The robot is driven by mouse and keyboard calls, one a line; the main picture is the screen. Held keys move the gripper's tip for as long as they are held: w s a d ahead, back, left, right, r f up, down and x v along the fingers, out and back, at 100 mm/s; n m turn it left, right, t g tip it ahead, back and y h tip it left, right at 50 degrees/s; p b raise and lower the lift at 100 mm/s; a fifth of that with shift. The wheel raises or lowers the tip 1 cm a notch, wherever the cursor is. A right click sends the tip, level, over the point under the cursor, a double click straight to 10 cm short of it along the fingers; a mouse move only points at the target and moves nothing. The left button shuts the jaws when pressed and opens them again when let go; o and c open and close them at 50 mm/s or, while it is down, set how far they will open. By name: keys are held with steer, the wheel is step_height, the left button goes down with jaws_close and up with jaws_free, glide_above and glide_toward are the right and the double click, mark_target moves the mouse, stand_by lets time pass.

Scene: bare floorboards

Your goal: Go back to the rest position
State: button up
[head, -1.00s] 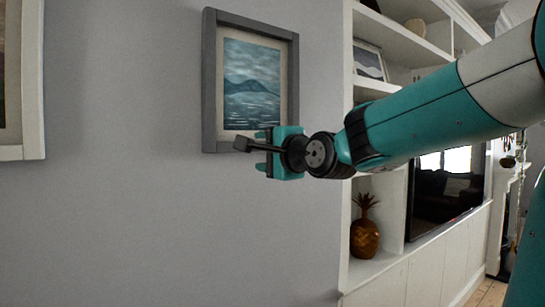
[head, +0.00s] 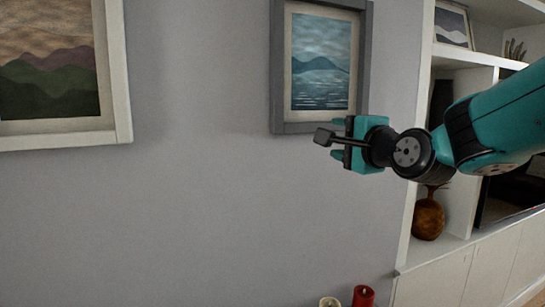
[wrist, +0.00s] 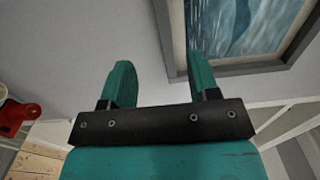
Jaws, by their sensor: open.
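My gripper (head: 338,143) is at the right of the head view, held out in front of the wall and pointing left. It overlaps the lower edge of the grey-framed seascape picture (head: 320,62) in that view. In the wrist view my gripper (wrist: 160,80) shows two teal fingers spread apart with nothing between them. The gripper is open and empty. The seascape picture also shows at the upper right of the wrist view (wrist: 240,25).
A white-framed hill picture (head: 50,85) hangs at the left. The wall between is bare.

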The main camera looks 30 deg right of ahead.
steer(key=s+a+f+n+g+y+b, duration=0.35)
steer(key=a+f+n+g+y, duration=0.3)
steer(key=a+f+n, duration=0.65)
steer(key=s+a+f+n+g+b, duration=0.2)
steer(key=s+a+f+n+g, duration=0.2)
steer(key=s, duration=0.4)
steer(key=s+a+f+n+g+b, duration=0.2)
steer(key=s+a+f+n+g, duration=0.3)
steer(key=s+f+n+g, duration=0.2)
step_height(320, 180, down, 3)
steer(key=shift+s+a+r+n+h+b, duration=0.2)
steer(key=shift+s+a+n+h+b, duration=0.15)
steer(key=shift+s+n, duration=0.65)
steer(key=shift+w+g, duration=0.15)
steer(key=shift+g, duration=0.1)
